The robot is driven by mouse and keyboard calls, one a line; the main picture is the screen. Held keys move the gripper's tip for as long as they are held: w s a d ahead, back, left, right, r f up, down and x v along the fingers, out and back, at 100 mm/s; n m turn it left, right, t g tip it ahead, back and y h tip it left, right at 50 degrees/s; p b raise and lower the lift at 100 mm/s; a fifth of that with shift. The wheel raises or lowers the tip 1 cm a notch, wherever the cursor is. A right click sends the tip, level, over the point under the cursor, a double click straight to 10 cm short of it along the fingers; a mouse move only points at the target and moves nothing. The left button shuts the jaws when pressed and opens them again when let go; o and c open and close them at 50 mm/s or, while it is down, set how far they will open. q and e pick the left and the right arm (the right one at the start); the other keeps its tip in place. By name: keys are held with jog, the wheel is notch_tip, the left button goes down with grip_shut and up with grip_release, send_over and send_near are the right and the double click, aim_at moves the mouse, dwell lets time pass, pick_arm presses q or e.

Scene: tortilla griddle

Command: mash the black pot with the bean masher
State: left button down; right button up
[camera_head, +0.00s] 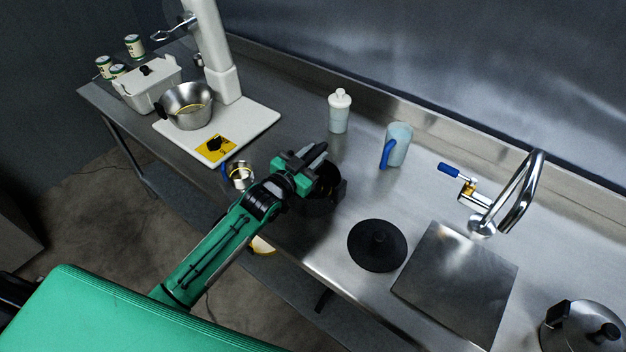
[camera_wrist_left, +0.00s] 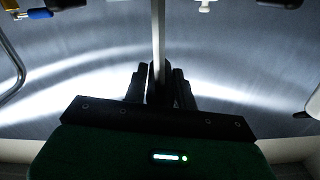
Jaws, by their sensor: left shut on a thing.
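My left gripper (camera_head: 313,158) is above the black pot (camera_head: 322,204), which stands on the steel counter and is largely hidden behind the gripper and wrist. In the left wrist view the gripper (camera_wrist_left: 159,78) is shut on a thin, light grey upright bar (camera_wrist_left: 158,35), which looks like the handle of the bean masher. The masher's head is hidden, so I cannot tell whether it is inside the pot or touches its contents. My right gripper is not in view.
A black lid (camera_head: 372,258) lies right of the pot. A small metal cup (camera_head: 241,176) stands left. A blue-handled pitcher (camera_head: 400,146) and white bottle (camera_head: 339,112) stand behind. A mixer-like stand (camera_head: 262,122) with a metal bowl (camera_head: 188,117) is further left; a faucet (camera_head: 520,205) is right.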

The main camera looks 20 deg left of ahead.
pick_arm(q)
jog(key=shift+f, duration=0.2)
jog(key=shift+f+b, duration=0.65)
jog(key=shift+f, duration=0.25)
jog(key=shift+r+p, duration=1.05)
jog(key=shift+r, duration=0.15)
jog(key=shift+w, duration=0.1)
